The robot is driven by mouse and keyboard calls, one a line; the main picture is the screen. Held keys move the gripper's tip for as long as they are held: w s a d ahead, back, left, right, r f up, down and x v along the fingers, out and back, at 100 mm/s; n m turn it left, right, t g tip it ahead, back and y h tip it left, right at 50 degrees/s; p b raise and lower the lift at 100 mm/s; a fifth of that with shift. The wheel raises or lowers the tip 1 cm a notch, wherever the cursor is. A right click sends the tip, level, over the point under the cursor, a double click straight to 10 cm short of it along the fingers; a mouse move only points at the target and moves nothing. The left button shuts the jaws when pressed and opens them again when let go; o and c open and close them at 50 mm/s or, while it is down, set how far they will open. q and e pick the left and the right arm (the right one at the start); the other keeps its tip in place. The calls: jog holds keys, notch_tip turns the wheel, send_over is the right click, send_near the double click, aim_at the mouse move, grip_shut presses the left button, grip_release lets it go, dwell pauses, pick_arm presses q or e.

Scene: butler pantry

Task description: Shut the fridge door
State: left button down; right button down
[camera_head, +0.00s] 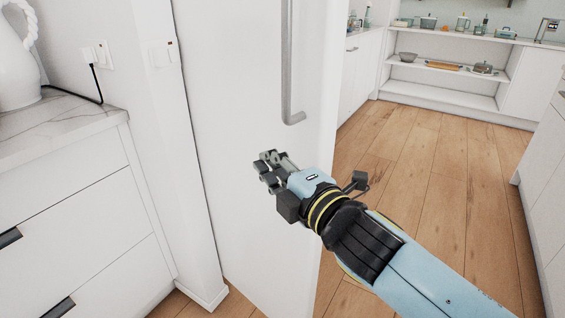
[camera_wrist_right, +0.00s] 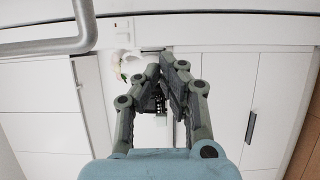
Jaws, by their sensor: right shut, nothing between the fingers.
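The fridge door (camera_head: 235,90) is a tall white panel in the middle of the head view. A long grey bar handle (camera_head: 288,65) runs upright near its right edge. A dark line runs down the door's left side; I cannot tell exactly how far the door stands open. My right gripper (camera_head: 266,170) is in front of the door's face, below and left of the handle's lower end. Its fingers are closed and empty, and they also show in the right wrist view (camera_wrist_right: 160,80). The handle shows at the upper left there (camera_wrist_right: 88,30). I cannot tell whether the fingers touch the door.
A white drawer cabinet (camera_head: 75,215) with a marble top and a white jug (camera_head: 17,62) stands at the left. A wall socket (camera_head: 103,55) has a black cord plugged in. Open wooden floor (camera_head: 440,160) lies right of the door, with shelves (camera_head: 440,67) beyond it.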

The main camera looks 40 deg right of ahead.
aim_at(272, 143)
jog(key=shift+w+d+b, duration=0.1)
jog(key=shift+w+d, duration=0.55)
jog(key=shift+w, duration=0.35)
jog(key=shift+w+d+b, duration=0.1)
jog(key=shift+w+d, duration=0.6)
jog(key=shift+w, duration=0.25)
jog(key=shift+w+d+b, duration=0.1)
jog(key=shift+w+d, duration=0.55)
jog(key=shift+w, duration=0.35)
jog(key=shift+d, duration=0.1)
